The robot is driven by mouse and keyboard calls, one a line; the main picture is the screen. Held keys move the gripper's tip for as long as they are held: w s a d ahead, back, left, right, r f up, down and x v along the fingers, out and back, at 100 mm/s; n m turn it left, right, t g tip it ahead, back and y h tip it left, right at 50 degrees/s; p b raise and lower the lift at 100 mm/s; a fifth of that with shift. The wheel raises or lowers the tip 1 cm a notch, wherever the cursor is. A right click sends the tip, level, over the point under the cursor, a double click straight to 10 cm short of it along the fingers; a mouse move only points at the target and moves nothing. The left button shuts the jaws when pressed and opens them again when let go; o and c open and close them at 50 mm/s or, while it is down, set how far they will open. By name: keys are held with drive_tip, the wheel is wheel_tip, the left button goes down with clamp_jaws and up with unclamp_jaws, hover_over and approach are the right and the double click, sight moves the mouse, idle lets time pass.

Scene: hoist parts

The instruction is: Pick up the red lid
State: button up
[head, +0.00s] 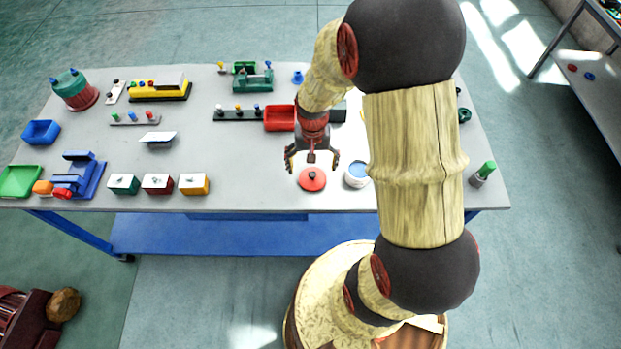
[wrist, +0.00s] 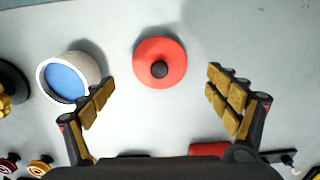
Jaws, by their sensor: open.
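The red lid (head: 312,180) is a flat round disc with a dark knob on top. It lies on the grey table near its front edge. In the wrist view the red lid (wrist: 160,64) lies beyond the fingertips, roughly midway between them. My gripper (head: 311,160) is open and empty, above the table and just behind the lid in the head view. Its two fingers show in the wrist view (wrist: 160,88), spread wide on either side. I see no contact with the lid.
A white cup with blue inside (head: 357,174) stands close to the right of the lid; it also shows in the wrist view (wrist: 69,78). A red tray (head: 280,118) lies behind. Small boxes (head: 157,183) stand to the left. The table between them and the lid is clear.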

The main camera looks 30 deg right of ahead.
sight(313, 174)
wheel_tip(313, 174, down, 5)
drive_tip(key=shift+s+r+b, duration=0.1)
drive_tip(key=shift+b, duration=0.5)
drive_tip(key=shift+c, duration=0.3)
drive_tip(key=c, duration=1.1)
drive_tip(key=shift+c, duration=0.4)
